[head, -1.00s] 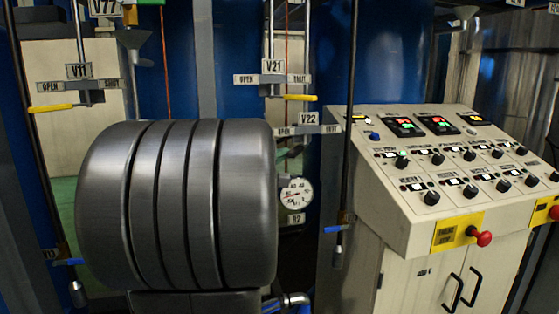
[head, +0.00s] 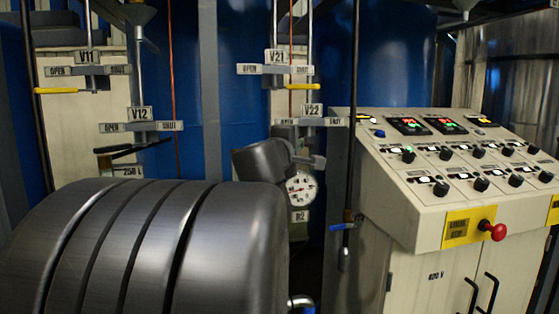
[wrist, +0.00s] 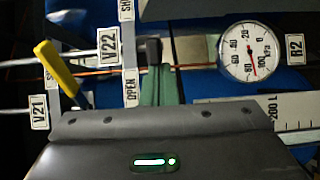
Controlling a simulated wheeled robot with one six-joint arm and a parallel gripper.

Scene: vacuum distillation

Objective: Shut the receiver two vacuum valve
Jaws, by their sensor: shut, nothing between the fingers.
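Valve V22 (head: 312,110) stands above the round R2 gauge (head: 299,189), with OPEN on its left and SHUT on its right. In the wrist view V22 (wrist: 108,47) appears sideways. A black square end shows just beside its tag; I cannot tell whether this is the handle or a fingertip. My gripper (head: 317,162) is shut and empty, just below V22's plate and above the gauge. Its dark body hides part of the area left of the gauge, and contact with the handle cannot be made out. The gauge also shows in the wrist view (wrist: 250,50).
V21 (head: 277,56) is above V22; its yellow handle (wrist: 57,67) shows in the wrist view. V11 (head: 87,57) and V12 (head: 140,113) are at left, V12's dark handle toward OPEN. A vertical pipe (head: 354,80) and the control console (head: 440,190) stand at right.

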